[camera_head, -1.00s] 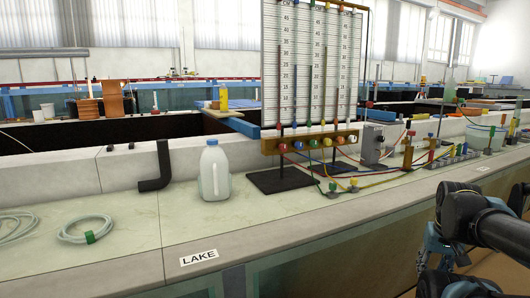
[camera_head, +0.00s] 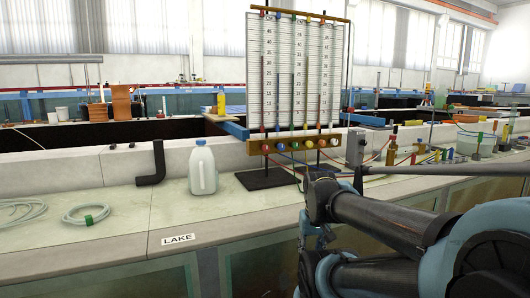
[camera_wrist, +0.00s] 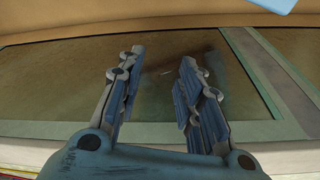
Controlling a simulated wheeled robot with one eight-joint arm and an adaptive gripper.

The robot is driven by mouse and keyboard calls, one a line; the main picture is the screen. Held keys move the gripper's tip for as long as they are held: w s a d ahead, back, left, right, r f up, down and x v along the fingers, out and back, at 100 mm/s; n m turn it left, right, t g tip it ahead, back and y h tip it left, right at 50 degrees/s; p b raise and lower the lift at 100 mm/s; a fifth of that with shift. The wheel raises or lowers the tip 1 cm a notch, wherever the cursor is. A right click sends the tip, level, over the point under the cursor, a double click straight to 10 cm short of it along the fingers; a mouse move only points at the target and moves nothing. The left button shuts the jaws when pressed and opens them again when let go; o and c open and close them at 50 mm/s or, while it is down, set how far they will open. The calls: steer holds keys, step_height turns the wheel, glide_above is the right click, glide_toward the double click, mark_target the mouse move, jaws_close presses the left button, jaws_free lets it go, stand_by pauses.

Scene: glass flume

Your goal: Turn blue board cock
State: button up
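The upright board (camera_head: 297,75) with white scales and coloured tubes stands on the bench in the head view. A row of small coloured cocks runs along its wooden lower bar. The blue board cock (camera_head: 281,147) is near the left end of this row, right of a red one. My gripper (camera_wrist: 162,62) is open and empty in the wrist view, its two fingers well apart over glass panels. In the head view my arm reaches in from the right, its end in front of the bench, lower right of the blue cock and apart from it. The blue cock is not in the wrist view.
A white jug (camera_head: 203,169) stands left of the board, beside a black bent pipe (camera_head: 153,163). Coiled hose (camera_head: 86,214) lies farther left. A grey box (camera_head: 355,147) with coloured tubes is right of the board. The bench front edge is clear near the LAKE label (camera_head: 178,239).

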steer(key=shift+a, duration=0.25)
steer(key=o, duration=0.4)
steer(key=shift+s, duration=0.1)
steer(key=shift+s+a+r, duration=0.2)
steer(key=shift+a+r, duration=0.05)
steer(key=shift+r, duration=0.1)
steer(key=w+a+r+m+t+y, duration=0.1)
steer(key=w+a+r+m+y, duration=0.15)
steer(key=w, duration=0.25)
steer(key=w+a+r+m+t+y, duration=0.2)
steer(key=w+a+m, duration=0.15)
steer(key=w, duration=0.25)
steer(key=m+t+y, duration=0.1)
steer(key=m+t, duration=1.1)
steer(key=m, duration=1.2)
glide_toward(282, 148)
steer(key=x, duration=1.1)
steer(key=shift+w+d+f, duration=0.1)
steer(key=shift+f, duration=0.05)
